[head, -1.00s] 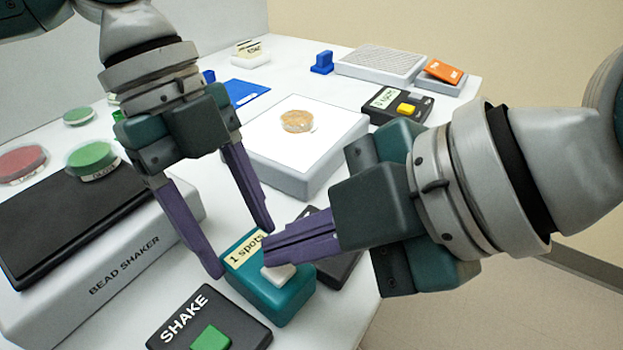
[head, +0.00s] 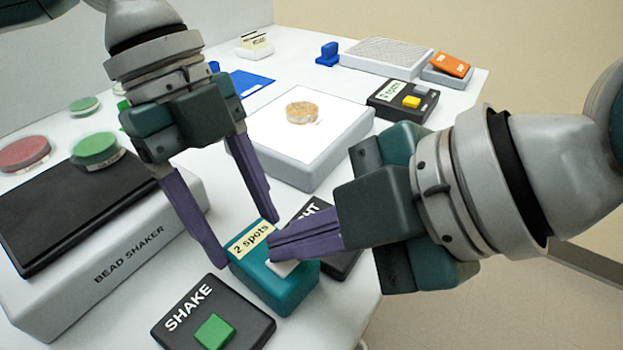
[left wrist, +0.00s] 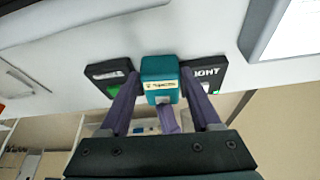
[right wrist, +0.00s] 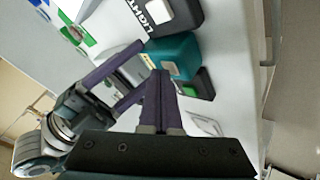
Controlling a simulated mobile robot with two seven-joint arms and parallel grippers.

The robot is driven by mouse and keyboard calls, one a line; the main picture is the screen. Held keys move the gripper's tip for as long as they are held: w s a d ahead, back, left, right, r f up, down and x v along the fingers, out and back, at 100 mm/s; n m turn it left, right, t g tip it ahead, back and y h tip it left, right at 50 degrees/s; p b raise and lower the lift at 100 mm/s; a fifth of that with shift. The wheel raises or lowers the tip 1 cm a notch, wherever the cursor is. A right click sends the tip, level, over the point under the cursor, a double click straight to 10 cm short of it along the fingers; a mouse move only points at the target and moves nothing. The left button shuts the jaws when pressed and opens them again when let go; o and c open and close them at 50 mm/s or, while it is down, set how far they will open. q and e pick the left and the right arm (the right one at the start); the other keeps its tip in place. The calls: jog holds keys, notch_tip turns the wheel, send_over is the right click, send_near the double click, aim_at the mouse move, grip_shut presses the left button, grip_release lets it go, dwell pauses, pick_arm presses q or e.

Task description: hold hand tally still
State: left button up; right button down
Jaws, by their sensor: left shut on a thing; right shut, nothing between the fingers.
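The hand tally is a teal box (head: 272,290) with a label reading "2 spots" and a pale button (head: 284,268) on top, standing near the table's front edge. It also shows in the left wrist view (left wrist: 152,68) and the right wrist view (right wrist: 190,52). My left gripper (head: 247,242) is shut on the tally, one finger on each side. My right gripper (head: 272,247) is shut and empty, its tips at the button and partly hiding it. In the right wrist view, its closed fingers (right wrist: 160,78) point at the tally; contact is unclear.
A black SHAKE panel (head: 178,334) with a green button sits left of the tally, and a black LIGHT panel (head: 345,262) right of it. The bead shaker (head: 135,262) is at left. A white plate (head: 262,130) bearing a round dish (head: 302,113) lies behind.

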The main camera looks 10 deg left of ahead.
aim_at(298, 263)
dwell(0.3)
jog(key=shift+r, duration=0.85)
jog(key=shift+r, duration=2.5)
dwell(0.4)
notch_tip(298, 263, up, 4)
jog(key=shift+f, duration=0.1)
dwell(0.3)
jog(key=shift+f, duration=4.45)
